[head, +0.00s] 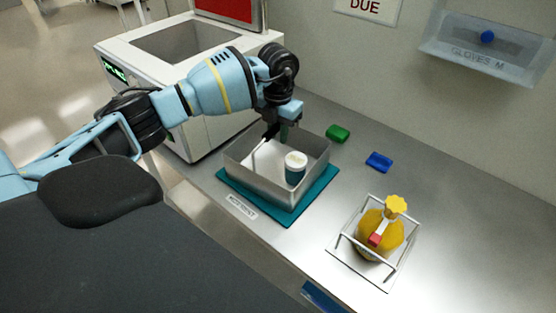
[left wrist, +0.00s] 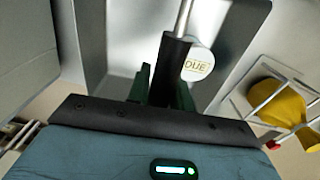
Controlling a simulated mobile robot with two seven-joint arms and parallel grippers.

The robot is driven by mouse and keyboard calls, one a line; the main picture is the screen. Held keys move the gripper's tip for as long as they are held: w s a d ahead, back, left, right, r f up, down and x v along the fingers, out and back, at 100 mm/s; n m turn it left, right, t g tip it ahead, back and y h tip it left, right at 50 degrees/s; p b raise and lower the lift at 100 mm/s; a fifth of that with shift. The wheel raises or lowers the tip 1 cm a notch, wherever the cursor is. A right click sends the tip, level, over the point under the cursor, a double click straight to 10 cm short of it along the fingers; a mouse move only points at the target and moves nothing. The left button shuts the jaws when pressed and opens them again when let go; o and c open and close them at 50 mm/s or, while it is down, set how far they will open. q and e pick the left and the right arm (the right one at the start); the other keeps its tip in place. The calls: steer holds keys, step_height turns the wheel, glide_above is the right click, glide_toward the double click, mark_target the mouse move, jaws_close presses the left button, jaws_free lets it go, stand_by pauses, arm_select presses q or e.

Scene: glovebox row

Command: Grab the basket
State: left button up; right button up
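The basket (head: 257,178) is a grey open-top metal box on a teal mat (head: 298,211). A white-lidded dark jar (head: 295,168) stands inside it. My left gripper (head: 284,132) points down over the basket's back left part. In the left wrist view a silver bar with a black grip (left wrist: 167,72) runs between the green fingers of my left gripper (left wrist: 163,92). The fingers lie close along both sides of the grip; whether they press on it is unclear. The jar's lid (left wrist: 197,64) shows beside it. My right gripper is not in view.
A wire-handled tray (head: 388,286) with a yellow bottle (head: 383,230) stands on the steel bench to the right. Green (head: 338,133) and blue (head: 379,161) blocks lie near the wall. A white machine (head: 205,120) stands at the left.

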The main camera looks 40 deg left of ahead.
arm_select(q)
jaws_close()
steer(key=shift+r, duration=0.1)
